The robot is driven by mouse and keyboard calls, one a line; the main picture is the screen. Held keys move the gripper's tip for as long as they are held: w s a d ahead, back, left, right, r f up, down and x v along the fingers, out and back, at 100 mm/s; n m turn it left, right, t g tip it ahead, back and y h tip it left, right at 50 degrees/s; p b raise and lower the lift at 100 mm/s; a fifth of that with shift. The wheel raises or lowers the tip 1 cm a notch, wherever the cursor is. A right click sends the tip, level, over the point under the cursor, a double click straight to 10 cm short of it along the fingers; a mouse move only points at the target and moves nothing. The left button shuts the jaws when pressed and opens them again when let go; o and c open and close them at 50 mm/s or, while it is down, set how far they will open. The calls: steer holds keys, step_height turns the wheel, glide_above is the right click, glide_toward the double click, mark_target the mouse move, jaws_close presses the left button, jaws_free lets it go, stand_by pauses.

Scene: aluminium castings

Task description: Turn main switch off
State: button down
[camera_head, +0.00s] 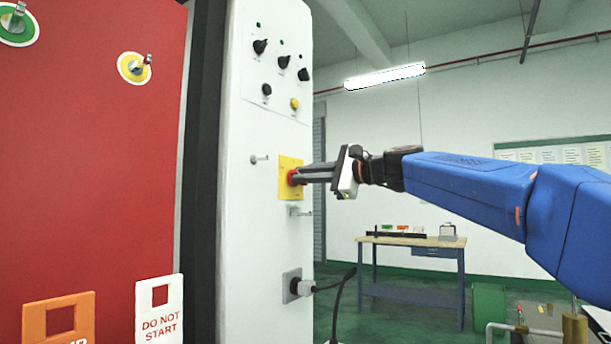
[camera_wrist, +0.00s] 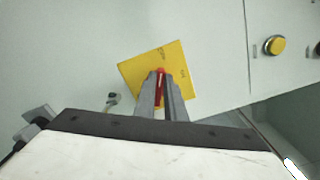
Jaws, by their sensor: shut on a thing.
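The main switch is a red handle (camera_head: 292,178) on a yellow plate (camera_head: 287,190), set in the front of the white cabinet. My gripper (camera_head: 300,177) reaches in from the right and is shut on the red handle. In the wrist view the red handle (camera_wrist: 161,78) shows between the two grey fingers, in front of the tilted yellow plate (camera_wrist: 180,60). The fingers hide most of the handle. The small lettering on the plate is too blurred to read.
Above the switch is a panel with several black knobs and a yellow button (camera_head: 295,104). A hasp (camera_head: 300,212) and a plugged socket (camera_head: 292,286) sit below. A red board (camera_head: 90,150) stands left.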

steer(key=c, duration=1.8)
jaws_free()
steer(key=shift+d, duration=0.1)
steer(key=v, duration=1.7)
steer(key=shift+s, duration=0.15)
steer(key=s+a+f+n+g+h, duration=0.1)
steer(key=s+f+h, duration=0.15)
steer(key=f, duration=0.55)
steer(key=s+f+n+g+h, duration=0.1)
steer(key=s+f+h, duration=0.15)
steer(key=f, duration=0.65)
steer(key=s+d+f+n+g+h, duration=0.1)
steer(key=s+d+f+n+h, duration=0.2)
steer(key=s+f, duration=0.5)
steer(key=s+d+f+n+g+h, duration=0.1)
steer(key=s+d+f+n+h, duration=0.2)
steer(key=s+f, duration=0.5)
steer(key=s+d+f+n+g+h, duration=0.1)
steer(key=s+d+f+n+h, duration=0.2)
steer(key=f, duration=2.1)
steer(key=shift+s+d+f+n+g+h, duration=0.15)
steer(key=shift+s+d+n, duration=0.25)
steer(key=shift+s, duration=0.45)
steer(key=shift+s+d+f+n+g+h, duration=0.1)
steer(key=shift+s+d+n, duration=0.25)
steer(key=shift+s, duration=0.55)
steer(key=shift+s+d+f+n+g+h, duration=0.2)
steer(key=shift+s+d, duration=0.3)
steer(key=shift+s, duration=0.35)
